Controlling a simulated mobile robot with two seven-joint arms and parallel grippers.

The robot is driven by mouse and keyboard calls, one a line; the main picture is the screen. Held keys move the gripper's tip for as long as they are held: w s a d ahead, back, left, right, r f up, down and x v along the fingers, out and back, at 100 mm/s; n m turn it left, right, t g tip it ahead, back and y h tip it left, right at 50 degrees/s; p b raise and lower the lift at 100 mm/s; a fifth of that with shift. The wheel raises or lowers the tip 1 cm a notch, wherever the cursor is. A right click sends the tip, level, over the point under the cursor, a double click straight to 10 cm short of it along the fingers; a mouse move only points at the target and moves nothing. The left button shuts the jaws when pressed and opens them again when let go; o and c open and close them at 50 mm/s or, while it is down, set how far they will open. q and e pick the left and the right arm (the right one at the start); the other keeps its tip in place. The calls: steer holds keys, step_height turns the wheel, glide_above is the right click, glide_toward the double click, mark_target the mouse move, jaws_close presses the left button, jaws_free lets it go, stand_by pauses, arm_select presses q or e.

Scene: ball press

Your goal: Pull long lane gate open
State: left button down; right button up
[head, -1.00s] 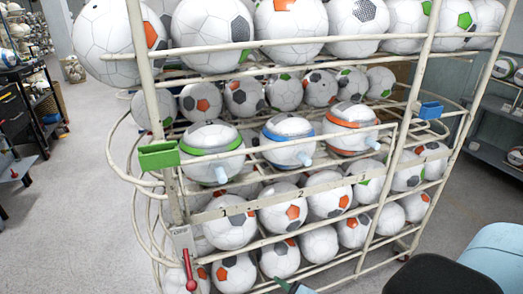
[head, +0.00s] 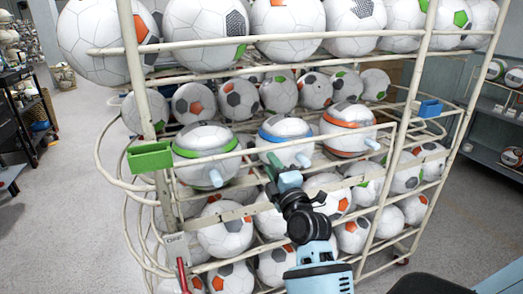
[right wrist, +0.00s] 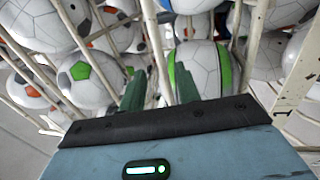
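A cream wire rack holds the balls in lanes. A long cream rail (head: 345,137) crosses in front of three balls with green (head: 207,140), blue (head: 285,130) and orange (head: 347,118) bands. It looks closed across them; I cannot tell whether it is the long lane gate. Pale blue pegs (head: 215,178) stick out below the rail. My right gripper (head: 281,172) is in front of the rack, just below the blue-banded ball. In the right wrist view its dark green fingers (right wrist: 161,92) are apart with nothing seen between them. My left gripper is not in view.
A red lever (head: 183,277) hangs at the lower left post. Soccer balls fill the upper and lower tiers. Open floor (head: 65,220) lies left.

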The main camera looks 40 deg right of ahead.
mark_target(262, 149)
steer(key=shift+x, duration=3.8)
jaws_close()
